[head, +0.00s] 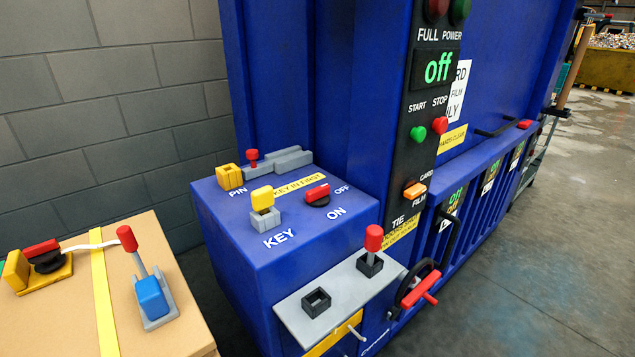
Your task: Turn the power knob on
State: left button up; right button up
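The power knob (317,193) is a red bar on a black round base, on top of the blue control box (283,244). White OFF and ON labels stand to its right and below it; the right end of the red bar points toward OFF. A yellow key block (262,197) stands upright in a grey holder beside the KEY label, left of the knob. A green "off" display (438,67) shows on the black panel. Neither of my grippers is in view.
A cardboard box (65,320) at lower left carries a red-handled switch (42,250) and a blue lever piece (151,296). A red-tipped lever (373,238) rises from the grey plate (338,290) in front of the control box. A grey pin bar (277,162) lies behind the knob.

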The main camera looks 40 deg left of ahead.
aim_at(319, 197)
jog(key=u, duration=1.15)
